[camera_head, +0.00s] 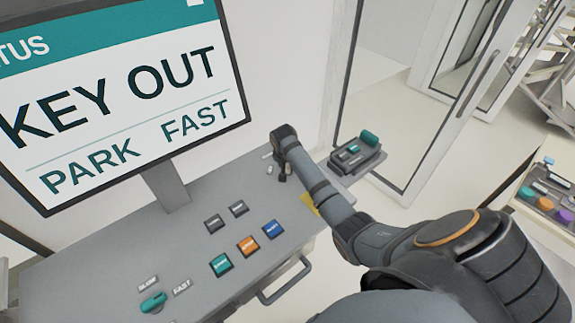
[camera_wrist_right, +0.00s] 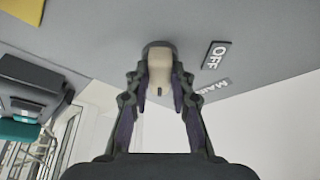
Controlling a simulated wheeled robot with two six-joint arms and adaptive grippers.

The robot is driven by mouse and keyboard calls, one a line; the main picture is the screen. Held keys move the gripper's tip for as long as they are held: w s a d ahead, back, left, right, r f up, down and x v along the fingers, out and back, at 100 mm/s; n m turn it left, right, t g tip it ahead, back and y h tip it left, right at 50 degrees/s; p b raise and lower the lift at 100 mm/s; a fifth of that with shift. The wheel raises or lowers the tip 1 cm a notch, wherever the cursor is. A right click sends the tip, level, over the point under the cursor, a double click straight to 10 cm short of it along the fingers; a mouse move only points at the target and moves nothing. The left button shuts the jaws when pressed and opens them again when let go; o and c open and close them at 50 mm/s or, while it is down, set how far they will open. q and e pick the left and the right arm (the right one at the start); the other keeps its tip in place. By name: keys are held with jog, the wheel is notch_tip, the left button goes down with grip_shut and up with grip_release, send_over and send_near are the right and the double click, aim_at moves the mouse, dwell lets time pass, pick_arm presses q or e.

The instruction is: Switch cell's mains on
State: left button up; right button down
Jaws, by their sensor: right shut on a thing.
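My right gripper (camera_head: 282,174) is at the far right end of the grey console (camera_head: 110,262). In the right wrist view its two fingers are on either side of a pale beige switch handle (camera_wrist_right: 159,72) with a dark base, and it is shut on it. Beside the handle are a dark OFF label (camera_wrist_right: 215,55) and a partly readable label starting "MA" (camera_wrist_right: 212,90). In the head view the handle is mostly hidden by the gripper. The screen (camera_head: 120,90) reads KEY OUT, PARK, FAST. My left gripper is not in view.
The console has green (camera_head: 221,264), orange (camera_head: 248,246) and blue (camera_head: 273,229) buttons, plus a teal selector (camera_head: 153,301) by SLOW and FAST labels. A dark teal-topped device (camera_head: 357,152) sits beyond the gripper. A glass door (camera_head: 420,110) stands behind.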

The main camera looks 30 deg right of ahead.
jog(key=shift+r, duration=0.1)
jog(key=c, duration=1.2)
grip_release()
jog(key=shift+o, duration=0.2)
jog(key=v, duration=1.1)
jog(key=shift+a+r, duration=0.2)
jog(key=shift+r, duration=0.15)
jog(key=shift+s, duration=0.15)
